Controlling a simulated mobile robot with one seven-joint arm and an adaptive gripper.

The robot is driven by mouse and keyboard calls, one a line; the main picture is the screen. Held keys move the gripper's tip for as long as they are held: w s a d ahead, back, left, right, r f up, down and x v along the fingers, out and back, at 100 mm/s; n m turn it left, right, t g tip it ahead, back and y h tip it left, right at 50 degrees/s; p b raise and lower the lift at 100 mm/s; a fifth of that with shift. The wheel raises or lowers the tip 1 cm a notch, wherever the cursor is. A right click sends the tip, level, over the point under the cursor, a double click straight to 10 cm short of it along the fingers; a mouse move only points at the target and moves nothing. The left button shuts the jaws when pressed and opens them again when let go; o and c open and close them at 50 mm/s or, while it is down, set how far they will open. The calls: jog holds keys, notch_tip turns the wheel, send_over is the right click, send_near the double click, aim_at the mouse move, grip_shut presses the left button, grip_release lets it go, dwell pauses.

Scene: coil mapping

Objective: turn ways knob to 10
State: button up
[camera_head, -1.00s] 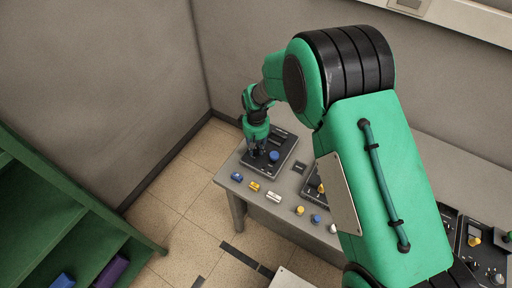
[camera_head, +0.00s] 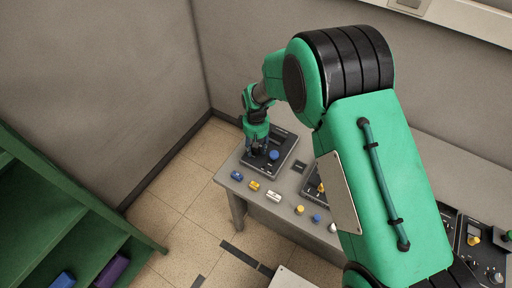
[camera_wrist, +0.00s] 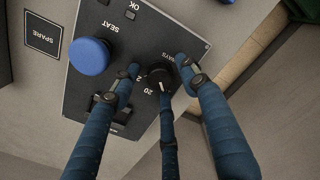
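The ways knob (camera_wrist: 158,72) is a small black round knob on a dark panel (camera_wrist: 190,38), next to the label WAYS in the wrist view. A pale mark shows on its lower edge; I cannot read the setting for sure. My gripper (camera_wrist: 157,66) has three blue fingers spread around the knob, with small gaps seeming to show at the sides; contact is unclear. The lower finger covers part of the dial numbers. In the head view my gripper (camera_head: 257,149) is down at the left part of the panel (camera_head: 262,169), and the knob is hidden there.
A large blue button (camera_wrist: 89,56) stands on the same panel beside SEAT. A SPARE plate (camera_wrist: 43,34) lies beside the panel. Blue, yellow (camera_head: 254,186) and white pieces lie along the table's front edge. A green shelf (camera_head: 60,190) stands at the left.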

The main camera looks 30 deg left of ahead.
notch_tip(320, 180, up, 12)
dwell(0.9)
dwell(0.4)
jog(key=d+r+m+t+y, duration=0.1)
jog(key=d+r+m, duration=0.2)
jog(key=d+r, duration=1.15)
jog(key=d+r+m+t, duration=0.2)
jog(key=d+r+m, duration=0.2)
jog(key=d+r, duration=1)
jog(key=s+d+r+m, duration=0.2)
jog(key=s+d, duration=0.2)
jog(key=d, duration=0.4)
jog(key=s+d+r+m, duration=0.1)
jog(key=s+d, duration=0.2)
jog(key=d, duration=0.5)
jog(key=s+d+m+t+h, duration=0.1)
jog(key=s+d+m, duration=0.3)
jog(key=s+d, duration=0.6)
jog(key=s+t, duration=0.1)
jog(key=s, duration=0.2)
jog(key=shift+t+b, duration=0.3)
